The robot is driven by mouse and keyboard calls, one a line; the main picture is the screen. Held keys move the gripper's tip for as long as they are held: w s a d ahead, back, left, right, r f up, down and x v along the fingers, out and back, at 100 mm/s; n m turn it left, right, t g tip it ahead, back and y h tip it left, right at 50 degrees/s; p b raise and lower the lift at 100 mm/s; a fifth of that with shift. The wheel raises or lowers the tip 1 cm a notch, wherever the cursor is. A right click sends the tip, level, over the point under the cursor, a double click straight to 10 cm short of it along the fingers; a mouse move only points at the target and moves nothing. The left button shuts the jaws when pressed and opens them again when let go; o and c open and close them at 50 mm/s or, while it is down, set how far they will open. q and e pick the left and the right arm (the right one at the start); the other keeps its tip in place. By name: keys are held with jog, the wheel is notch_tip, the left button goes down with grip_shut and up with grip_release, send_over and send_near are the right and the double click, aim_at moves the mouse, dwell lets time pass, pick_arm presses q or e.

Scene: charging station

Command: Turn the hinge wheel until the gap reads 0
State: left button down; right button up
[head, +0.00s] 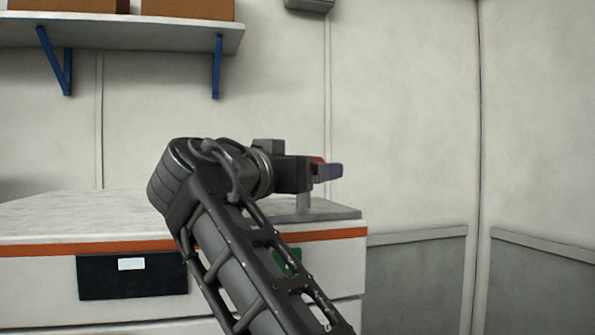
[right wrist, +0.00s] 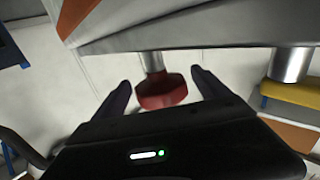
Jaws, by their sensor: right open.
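The hinge wheel appears to be the red faceted knob (right wrist: 163,92) on a short metal stem in the right wrist view. In the head view only a small bit of red (head: 318,160) shows beside my right gripper (head: 328,172). In the right wrist view my right gripper (right wrist: 162,84) is open, with one dark finger on each side of the knob. I cannot tell whether either finger touches it. A metal post (head: 303,200) stands on a grey plate below the gripper. No gap reading is legible. My left gripper is not in view.
The white cabinet (head: 40,278) has an orange stripe and a dark label panel (head: 130,276). A wall shelf (head: 120,36) with brown boxes is at upper left. A metal cylinder (right wrist: 290,64) and a yellow part (right wrist: 292,94) stand beside the knob. Right of the cabinet is open.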

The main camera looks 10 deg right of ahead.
jog(key=b+v, duration=0.1)
jog(key=v, duration=0.6)
jog(key=shift+w, duration=0.1)
jog(key=shift+s+a, duration=0.2)
jog(key=shift+s, duration=0.15)
